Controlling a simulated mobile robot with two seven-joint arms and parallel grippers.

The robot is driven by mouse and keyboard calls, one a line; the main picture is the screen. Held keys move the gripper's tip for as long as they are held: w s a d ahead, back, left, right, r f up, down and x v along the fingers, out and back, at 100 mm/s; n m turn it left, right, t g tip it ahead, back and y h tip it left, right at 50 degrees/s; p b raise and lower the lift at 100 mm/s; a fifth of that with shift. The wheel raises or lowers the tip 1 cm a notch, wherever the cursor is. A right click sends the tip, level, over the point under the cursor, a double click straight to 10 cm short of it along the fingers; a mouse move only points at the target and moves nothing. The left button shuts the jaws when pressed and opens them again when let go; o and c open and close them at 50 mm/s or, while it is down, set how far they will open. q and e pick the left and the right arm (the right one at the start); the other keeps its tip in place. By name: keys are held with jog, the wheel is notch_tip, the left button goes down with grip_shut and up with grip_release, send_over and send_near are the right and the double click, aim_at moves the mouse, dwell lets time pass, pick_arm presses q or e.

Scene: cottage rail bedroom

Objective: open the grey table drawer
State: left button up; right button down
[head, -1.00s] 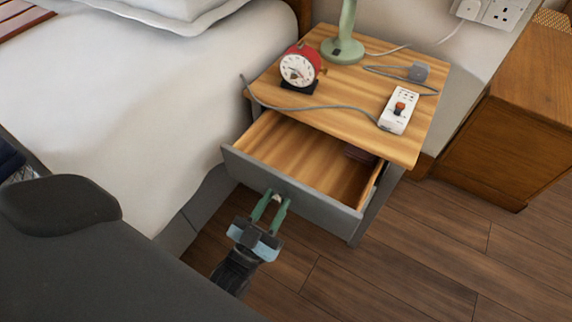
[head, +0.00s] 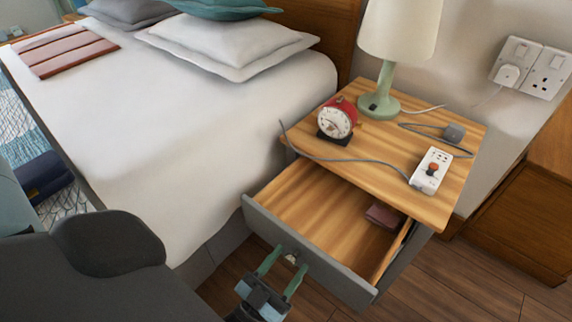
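The grey table (head: 452,172) has a wooden top and stands beside the bed. Its grey-fronted drawer (head: 335,275) is pulled well out, showing the wooden inside. A small dark red-brown item (head: 384,215) lies inside near the right wall. My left gripper (head: 289,258) is in front of the drawer front, its two green fingers apart on either side of the small knob (head: 291,260). The fingers look spread with gaps beside the knob. My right gripper is not seen.
On the table top are a red alarm clock (head: 338,119), a green lamp (head: 382,100), and a white socket block (head: 431,170) with a grey cable. The bed (head: 190,130) is close on the left, and a wooden cabinet (head: 525,225) stands right. Floor (head: 450,285) shows at lower right.

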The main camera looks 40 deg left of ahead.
pick_arm(q)
jog(key=shift+s, duration=0.1)
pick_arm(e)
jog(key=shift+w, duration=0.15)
pick_arm(q)
jog(key=shift+s+f, duration=0.25)
jog(key=shift+s, duration=0.05)
jog(key=v, duration=0.7)
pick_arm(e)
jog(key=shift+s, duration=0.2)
